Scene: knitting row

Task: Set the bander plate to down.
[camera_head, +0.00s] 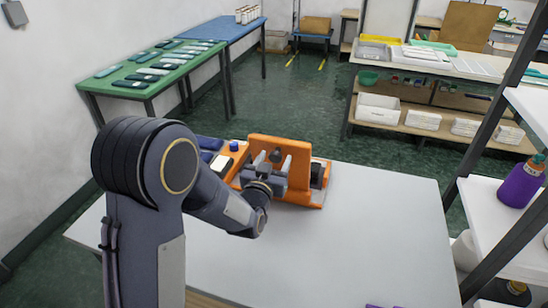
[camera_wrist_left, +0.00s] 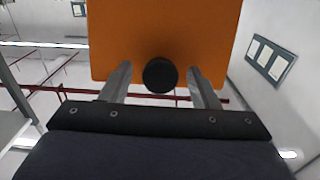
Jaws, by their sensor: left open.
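The bander is an orange machine on the grey-white table (camera_head: 350,215). Its orange plate (camera_head: 299,152) stands raised, close to upright, with a dark round knob (camera_head: 275,155) on its face. My left gripper (camera_head: 273,161) is in front of the plate with its two fingers pointing at it. In the left wrist view the orange plate (camera_wrist_left: 165,25) fills the top middle. The black knob (camera_wrist_left: 160,75) sits between the two open fingers, with a gap on each side. The gripper partly hides the machine's lower part. My right gripper is not in view.
A dark roller-like part (camera_head: 318,174) sits at the machine's right side. A green table (camera_head: 150,88) with several dark items stands at the back left. A shelf with a purple bottle (camera_head: 521,182) is at the right. The table's right half is clear.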

